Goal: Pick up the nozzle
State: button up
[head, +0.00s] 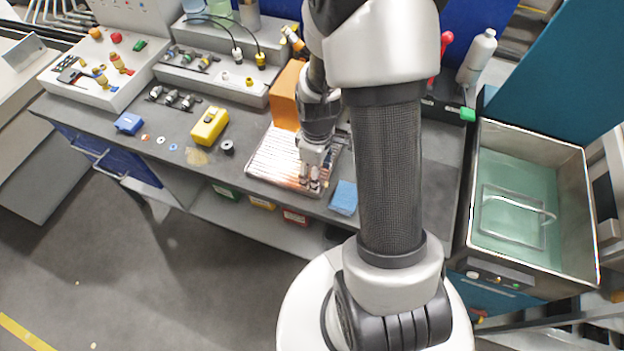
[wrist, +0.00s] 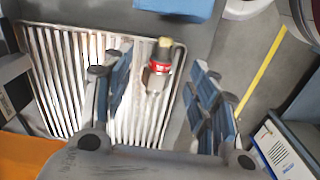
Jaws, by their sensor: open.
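The nozzle (wrist: 160,62), a small piece with a brass-coloured end, a red and dark band and a silvery body, is on a ribbed metal tray (wrist: 48,80) in the wrist view. My gripper (wrist: 159,72) is open, with one finger to each side of the nozzle and visible gaps between. In the head view my gripper (head: 314,178) points down over the right part of the tray (head: 262,160). There the nozzle is hard to make out beside the fingers. Whether the fingers are level with the nozzle I cannot tell.
An orange block (head: 287,95) stands behind the tray. A blue cloth (head: 344,197) lies at its front right. A yellow case (head: 210,126), a blue box (head: 128,123) and small rings are to the left. A sink basin (head: 530,200) is at the right.

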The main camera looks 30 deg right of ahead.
notch_tip(320, 180, down, 3)
jog(key=shift+w+f+b, duration=0.1)
jog(key=shift+b, duration=0.25)
jog(key=c, duration=1.2)
jog(key=shift+r, duration=0.2)
